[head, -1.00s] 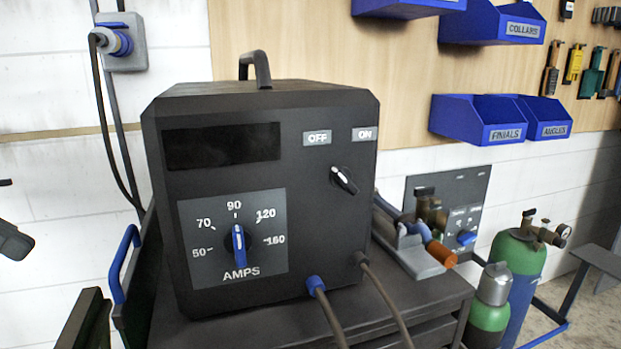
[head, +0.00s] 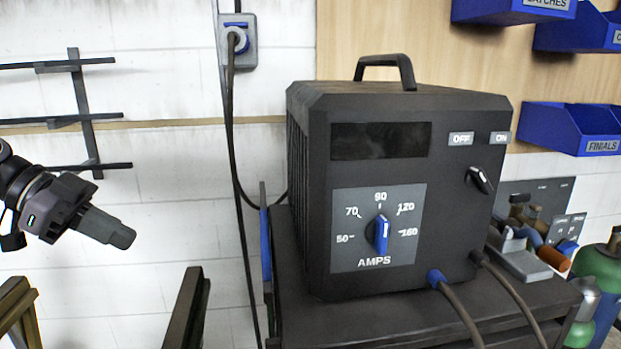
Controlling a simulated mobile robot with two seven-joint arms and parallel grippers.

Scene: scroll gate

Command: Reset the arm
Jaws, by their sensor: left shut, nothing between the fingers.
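My left gripper (head: 118,233) is in the head view at the left, in front of the white block wall. Its fingers are together and hold nothing. It is well to the left of the black welding machine (head: 308,228) and apart from it. The machine has a blue AMPS knob (head: 381,235) whose pointer is near the 90 mark. A second black switch (head: 480,180) sits below the OFF and ON labels. My right gripper is not in the view.
The machine stands on a dark cart (head: 400,318) with a blue handle (head: 265,245). Wall racks (head: 85,110) are at the upper left. Blue bins (head: 570,128) hang at the right, above green gas cylinders (head: 600,262). A cable hangs from the wall socket (head: 237,42).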

